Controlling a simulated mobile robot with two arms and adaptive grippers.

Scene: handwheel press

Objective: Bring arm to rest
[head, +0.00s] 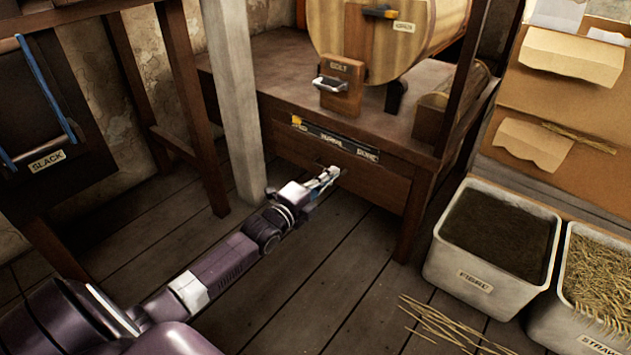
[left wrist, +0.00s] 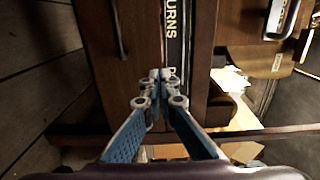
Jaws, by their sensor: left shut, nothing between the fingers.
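My left arm reaches in from the lower left in the head view. Its left gripper (head: 326,178) is shut and empty, in front of the wooden stand's front board (head: 375,190), just below a dark lettered strip (head: 335,140). In the left wrist view the blue-padded fingers (left wrist: 160,78) meet at their tips. The lettered strip (left wrist: 174,35) runs right beyond them, with "URNS" readable. I cannot tell whether the tips touch the wood. My right gripper is not in view.
A wooden drum (head: 385,50) with a metal-handled latch (head: 333,88) sits on the stand. A pale post (head: 232,90) rises close left of the gripper. Bins of fibre (head: 475,275) and straw (head: 570,325) stand at right. Open plank floor (head: 320,270) lies between.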

